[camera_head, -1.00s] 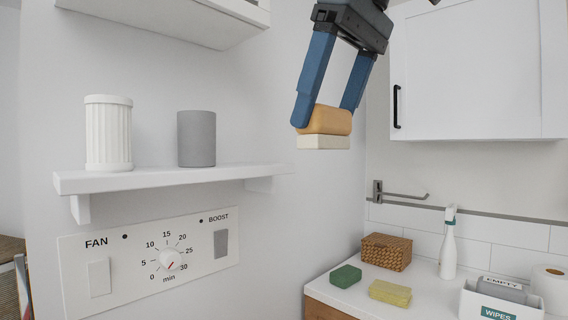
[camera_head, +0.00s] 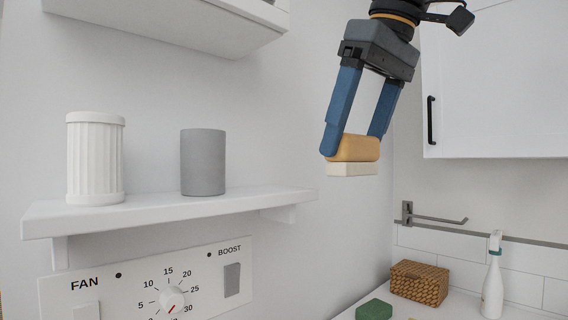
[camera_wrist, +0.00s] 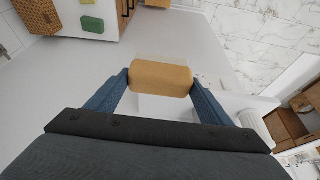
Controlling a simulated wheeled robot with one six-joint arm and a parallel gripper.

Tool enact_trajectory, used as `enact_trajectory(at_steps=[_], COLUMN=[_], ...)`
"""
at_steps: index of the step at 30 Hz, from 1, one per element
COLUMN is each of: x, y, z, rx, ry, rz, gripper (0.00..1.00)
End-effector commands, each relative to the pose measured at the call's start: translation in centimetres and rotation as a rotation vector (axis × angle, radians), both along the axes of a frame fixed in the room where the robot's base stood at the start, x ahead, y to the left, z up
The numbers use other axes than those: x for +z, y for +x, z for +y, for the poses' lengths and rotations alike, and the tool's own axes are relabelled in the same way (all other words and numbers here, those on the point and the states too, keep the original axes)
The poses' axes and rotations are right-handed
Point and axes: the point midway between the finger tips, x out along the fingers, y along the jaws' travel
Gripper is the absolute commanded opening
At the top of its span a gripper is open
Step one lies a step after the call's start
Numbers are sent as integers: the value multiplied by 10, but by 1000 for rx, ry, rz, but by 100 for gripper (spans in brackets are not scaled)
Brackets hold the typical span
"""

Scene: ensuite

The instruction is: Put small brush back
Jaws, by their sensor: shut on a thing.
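The small brush (camera_head: 354,149) has a tan wooden body with pale cream bristles below it. My gripper (camera_head: 353,143) is shut on the brush's tan body and holds it in the air, bristles down. It hangs to the right of the white wall shelf and a little above the shelf's level in the head view. In the wrist view the tan body (camera_wrist: 160,79) spans the gap between my blue fingers (camera_wrist: 162,88). The bristles are mostly hidden behind it there.
The white shelf (camera_head: 168,211) holds a white ribbed jar (camera_head: 95,158) and a grey cup (camera_head: 203,162); its right end is bare. A fan panel (camera_head: 150,285) is below. A wall cabinet (camera_head: 490,80) hangs right. A wicker box (camera_head: 419,283), green sponge (camera_head: 374,310) and spray bottle (camera_head: 493,280) stand on the counter.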

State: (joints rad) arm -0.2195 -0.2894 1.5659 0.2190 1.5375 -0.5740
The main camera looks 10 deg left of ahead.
Motion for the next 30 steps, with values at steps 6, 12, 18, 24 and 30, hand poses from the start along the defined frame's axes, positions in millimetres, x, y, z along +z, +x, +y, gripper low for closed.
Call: enact_trajectory(at_steps=[6,12,18,24,30], x=[3,2,2,1,1], y=[17,51,82,98,107], z=[22,60,93,109,120], rx=[6,7,7,4,5], ry=[0,-1,-1,0,-1], rz=[3,2,2,0,0], gripper=[56,56,56,56,56])
